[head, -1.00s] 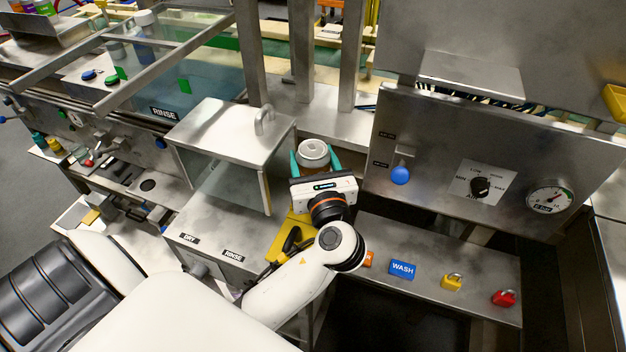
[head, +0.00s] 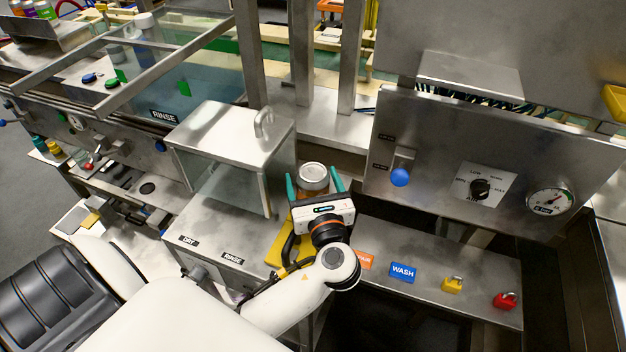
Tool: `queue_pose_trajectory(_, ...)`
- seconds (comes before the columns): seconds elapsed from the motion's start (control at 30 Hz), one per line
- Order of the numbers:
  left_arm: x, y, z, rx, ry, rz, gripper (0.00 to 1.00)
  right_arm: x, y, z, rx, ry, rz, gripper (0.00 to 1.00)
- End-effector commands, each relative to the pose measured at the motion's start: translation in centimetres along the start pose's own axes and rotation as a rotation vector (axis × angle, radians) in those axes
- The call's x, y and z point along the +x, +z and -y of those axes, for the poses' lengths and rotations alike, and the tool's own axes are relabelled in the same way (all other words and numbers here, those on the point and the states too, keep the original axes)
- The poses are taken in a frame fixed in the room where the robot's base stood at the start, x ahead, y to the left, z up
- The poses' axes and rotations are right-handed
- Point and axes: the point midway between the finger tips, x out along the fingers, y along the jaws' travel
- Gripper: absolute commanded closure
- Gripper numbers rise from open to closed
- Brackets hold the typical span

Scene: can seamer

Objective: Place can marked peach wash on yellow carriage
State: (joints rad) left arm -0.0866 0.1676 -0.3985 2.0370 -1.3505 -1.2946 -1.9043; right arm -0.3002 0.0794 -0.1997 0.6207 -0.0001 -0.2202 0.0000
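A can (head: 313,180) with a silver top and an orange-brown side stands upright between the teal fingers of my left gripper (head: 314,184). The fingers are spread, with a gap showing on both sides of the can. The gripper body hides the can's lower part, and any marking on it cannot be read. The yellow carriage (head: 280,254) shows beside and under my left gripper on the steel bench. Whether the can's base rests on it is hidden. My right gripper is not in view.
A clear-sided box with a steel lid (head: 232,135) stands just left of the can. A control panel (head: 480,170) with a blue knob is at right.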

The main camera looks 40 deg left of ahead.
Motion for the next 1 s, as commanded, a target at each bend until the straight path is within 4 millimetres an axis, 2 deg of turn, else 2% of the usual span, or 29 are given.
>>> queue_pose_trajectory(0.37,-0.2,-0.3,0.0,0.000,0.001,0.001,0.20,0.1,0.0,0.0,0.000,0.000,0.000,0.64)
queue_pose_trajectory(0.47,-1.5,-0.1,-0.1,0.000,0.003,0.004,0.20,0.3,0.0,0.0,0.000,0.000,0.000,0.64)
queue_pose_trajectory(0.8,-8.7,-0.1,-0.1,-0.002,0.002,0.005,0.20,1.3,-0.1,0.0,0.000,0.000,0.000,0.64)
queue_pose_trajectory(1.0,-11.3,-0.2,0.0,-0.001,0.001,0.002,0.20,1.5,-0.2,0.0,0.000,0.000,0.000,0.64)
